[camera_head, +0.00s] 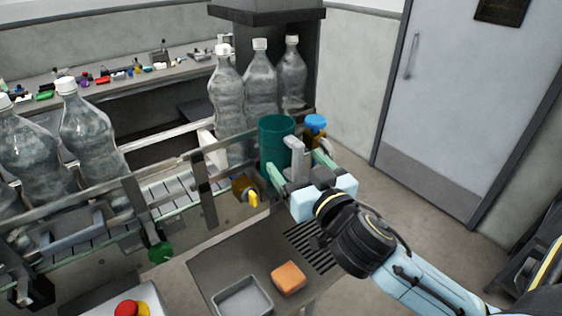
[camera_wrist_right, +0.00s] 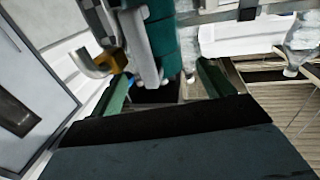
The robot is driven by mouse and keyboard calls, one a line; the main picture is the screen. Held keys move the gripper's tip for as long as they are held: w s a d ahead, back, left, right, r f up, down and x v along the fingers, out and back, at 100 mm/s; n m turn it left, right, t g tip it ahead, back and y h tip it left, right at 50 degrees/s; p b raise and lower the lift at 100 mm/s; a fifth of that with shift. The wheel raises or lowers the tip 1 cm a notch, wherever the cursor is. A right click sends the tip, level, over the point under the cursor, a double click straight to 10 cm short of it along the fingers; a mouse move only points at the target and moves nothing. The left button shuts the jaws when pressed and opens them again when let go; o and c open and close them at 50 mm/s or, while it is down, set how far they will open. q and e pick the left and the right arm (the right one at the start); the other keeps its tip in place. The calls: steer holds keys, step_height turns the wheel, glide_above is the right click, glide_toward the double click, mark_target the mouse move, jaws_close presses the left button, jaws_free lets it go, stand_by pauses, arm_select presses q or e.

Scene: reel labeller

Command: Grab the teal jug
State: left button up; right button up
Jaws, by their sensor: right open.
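The teal jug (camera_head: 276,138) stands upright at the right end of the conveyor line in the head view. Its pale grey handle (camera_head: 296,152) faces my right gripper. My right gripper (camera_head: 298,166) is open, its two green-lined fingers on either side of the handle. In the right wrist view, the jug (camera_wrist_right: 162,35) and its handle (camera_wrist_right: 130,45) show beyond the spread fingers (camera_wrist_right: 165,86). Whether the fingers touch the handle cannot be told. The lower part of the jug is hidden behind the rail and gripper. My left gripper is not in view.
Large clear bottles (camera_head: 262,85) stand behind and left of the jug. A blue-topped item (camera_head: 316,123) is close at its right. A metal rail (camera_head: 165,170) runs along the conveyor's front. An orange block (camera_head: 288,277) and a grey tray (camera_head: 243,300) lie below.

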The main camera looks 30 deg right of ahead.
mark_target(284, 153)
steer(key=shift+w+d+p, duration=0.15)
steer(key=shift+w+p, duration=0.25)
steer(key=shift+w, duration=0.7)
steer(key=shift+w+d+f+p, duration=0.15)
steer(key=shift+w+f+p, duration=0.1)
steer(key=shift+w, duration=0.7)
steer(key=shift+w+d+f+p, duration=0.1)
steer(key=shift+w+f+p, duration=0.1)
steer(key=shift+w, duration=0.7)
steer(key=shift+w+d+f+p, duration=0.15)
steer(key=shift+w+p, duration=0.1)
steer(key=shift+w, duration=0.7)
steer(key=c, duration=0.7)
